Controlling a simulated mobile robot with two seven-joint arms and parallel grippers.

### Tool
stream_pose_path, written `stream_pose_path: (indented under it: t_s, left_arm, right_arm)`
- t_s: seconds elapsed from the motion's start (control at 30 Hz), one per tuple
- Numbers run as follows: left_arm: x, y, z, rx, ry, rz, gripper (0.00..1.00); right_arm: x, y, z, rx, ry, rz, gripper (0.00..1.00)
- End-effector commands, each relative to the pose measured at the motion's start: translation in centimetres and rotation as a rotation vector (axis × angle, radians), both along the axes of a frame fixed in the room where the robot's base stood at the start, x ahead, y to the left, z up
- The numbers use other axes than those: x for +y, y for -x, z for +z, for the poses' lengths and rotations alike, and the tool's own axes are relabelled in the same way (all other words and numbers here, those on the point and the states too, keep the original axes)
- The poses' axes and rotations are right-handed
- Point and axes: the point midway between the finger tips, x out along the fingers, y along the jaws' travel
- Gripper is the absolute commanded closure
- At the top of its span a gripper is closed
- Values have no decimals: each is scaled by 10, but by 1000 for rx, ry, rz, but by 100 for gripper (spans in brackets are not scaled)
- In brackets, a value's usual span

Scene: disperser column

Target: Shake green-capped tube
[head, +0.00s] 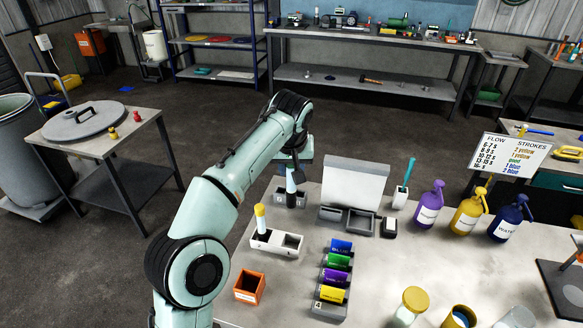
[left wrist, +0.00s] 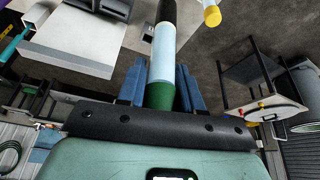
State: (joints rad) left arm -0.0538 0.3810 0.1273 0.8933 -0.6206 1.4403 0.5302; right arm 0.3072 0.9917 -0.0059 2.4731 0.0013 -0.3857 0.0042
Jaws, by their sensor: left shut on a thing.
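My left gripper (head: 291,168) is shut on the green-capped tube (head: 291,185). The tube shows as a pale body hanging below the gripper, over the dark grey two-slot block (head: 281,196). I cannot tell whether its lower end is in a slot or above it. In the left wrist view the green cap (left wrist: 160,97) is between the blue fingers of my left gripper (left wrist: 160,70). The pale blue tube body (left wrist: 163,52) reaches away from them to a black end (left wrist: 166,12). My right gripper is not in view.
A white two-slot holder (head: 273,245) carries a yellow-capped tube (head: 261,217). Close by are an orange box (head: 249,289), a rack of coloured labelled blocks (head: 329,310), grey trays (head: 362,222) and a white panel (head: 354,183). Pump bottles (head: 429,208) stand right. The bench middle is clear.

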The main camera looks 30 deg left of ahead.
Motion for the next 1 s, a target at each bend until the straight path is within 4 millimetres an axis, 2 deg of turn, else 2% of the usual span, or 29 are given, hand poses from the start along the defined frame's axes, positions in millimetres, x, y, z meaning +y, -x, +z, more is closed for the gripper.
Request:
stream_pose_path:
  t_s: [0.03,0.07,0.33,0.47,0.6,0.73,1.0]
  left_arm:
    - [0,0,0,-1,0,0,85]
    - [0,0,0,-1,0,0,94]
    - [0,0,4,-2,0,1,96]
    - [0,-2,34,-10,0,0,96]
    - [0,-4,74,-18,0,0,96]
    - [-1,-3,93,-12,1,0,96]
    - [0,0,108,-2,-1,0,96]
  right_arm:
    - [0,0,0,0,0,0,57]
    - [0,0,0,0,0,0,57]
    - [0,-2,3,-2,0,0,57]
    - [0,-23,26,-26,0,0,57]
    - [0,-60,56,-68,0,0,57]
    - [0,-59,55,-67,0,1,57]
    - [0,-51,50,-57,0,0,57]
